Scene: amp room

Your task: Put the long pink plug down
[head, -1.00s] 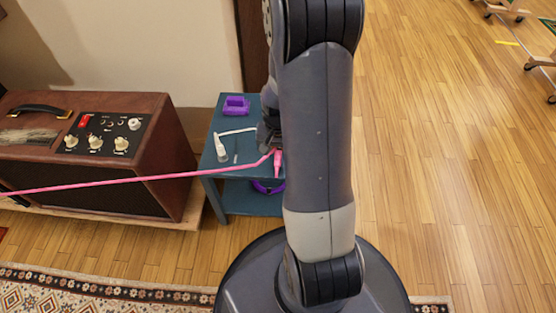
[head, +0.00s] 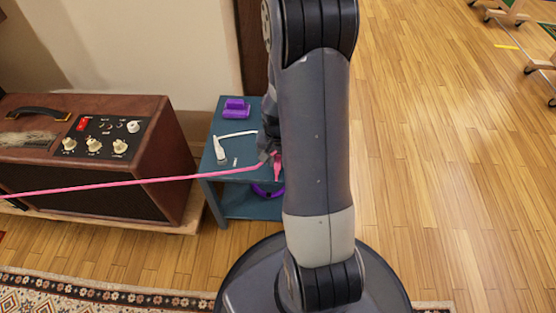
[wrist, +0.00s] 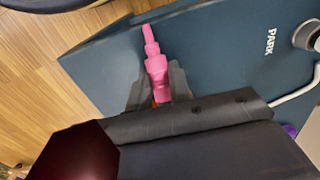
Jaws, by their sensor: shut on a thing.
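The long pink plug (wrist: 156,65) is between the fingers of my gripper (wrist: 157,88), which is shut on it. In the wrist view its narrow stepped tip points up the picture, over the blue table top. In the head view the plug (head: 278,168) shows at the near edge of the small blue table (head: 214,167), with its pink cable (head: 110,184) running left. My gripper (head: 268,148) is partly hidden behind my arm there. I cannot tell whether the plug touches the table top.
A white plug-like thing with a white cable (head: 221,149) lies on the table's left part. A purple block (head: 236,108) is at its back. A purple ring-like thing (head: 262,191) is on the lower shelf. A brown amplifier (head: 150,165) stands left.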

